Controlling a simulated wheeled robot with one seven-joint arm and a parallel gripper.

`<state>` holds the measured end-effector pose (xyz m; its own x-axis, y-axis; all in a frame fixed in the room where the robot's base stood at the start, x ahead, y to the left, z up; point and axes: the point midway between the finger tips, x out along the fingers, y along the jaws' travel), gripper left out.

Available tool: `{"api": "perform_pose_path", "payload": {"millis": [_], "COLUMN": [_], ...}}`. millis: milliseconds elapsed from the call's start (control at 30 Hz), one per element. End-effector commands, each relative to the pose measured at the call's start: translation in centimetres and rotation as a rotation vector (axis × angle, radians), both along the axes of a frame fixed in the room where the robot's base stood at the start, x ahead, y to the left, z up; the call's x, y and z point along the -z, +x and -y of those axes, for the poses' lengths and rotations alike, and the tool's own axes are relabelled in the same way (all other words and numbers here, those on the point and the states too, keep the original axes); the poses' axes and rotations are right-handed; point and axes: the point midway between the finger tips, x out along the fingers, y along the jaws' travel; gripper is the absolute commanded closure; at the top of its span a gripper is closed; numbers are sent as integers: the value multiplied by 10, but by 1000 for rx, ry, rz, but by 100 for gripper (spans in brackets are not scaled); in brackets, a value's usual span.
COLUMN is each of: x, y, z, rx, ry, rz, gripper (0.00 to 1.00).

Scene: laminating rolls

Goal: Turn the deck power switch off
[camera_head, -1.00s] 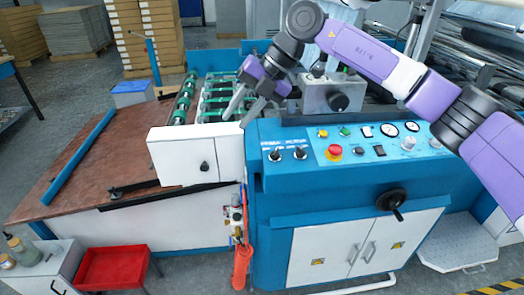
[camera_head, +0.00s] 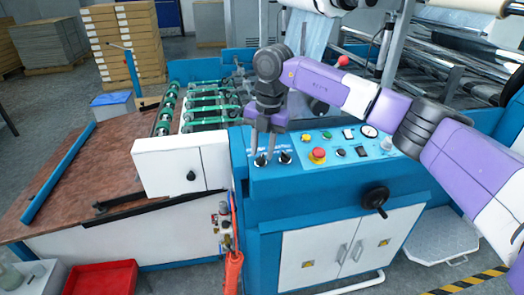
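The control panel (camera_head: 325,164) on the blue machine has two black rotary switches at its left end, a left one (camera_head: 261,161) and a right one (camera_head: 285,157). White lettering above them is too small to read, so I cannot tell which is the deck power switch. My gripper (camera_head: 263,152) points down just over the left rotary switch. Its two fingers are apart, with nothing clearly held between them. I cannot tell whether the fingertips touch the switch. The fingers hide part of the lettering.
A red emergency button (camera_head: 318,155) and several small buttons and rockers sit to the right on the panel. A white box (camera_head: 182,163) stands left of the panel. A black handwheel (camera_head: 375,197) is on the machine's front. Green rollers (camera_head: 205,98) lie behind.

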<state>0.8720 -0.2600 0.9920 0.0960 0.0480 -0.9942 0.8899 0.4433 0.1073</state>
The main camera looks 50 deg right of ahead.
Motion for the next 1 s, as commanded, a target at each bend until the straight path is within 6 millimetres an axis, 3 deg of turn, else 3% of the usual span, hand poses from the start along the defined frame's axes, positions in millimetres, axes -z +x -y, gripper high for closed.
{"api": "perform_pose_path", "payload": {"millis": [400, 567, 1000], "x": [10, 10, 12], "y": [1, 1, 1], "z": [-1, -1, -1], "rx": [-2, -2, -23], "ry": [0, 0, -3], "rz": [1, 1, -4], "gripper": [69, 100, 100]}}
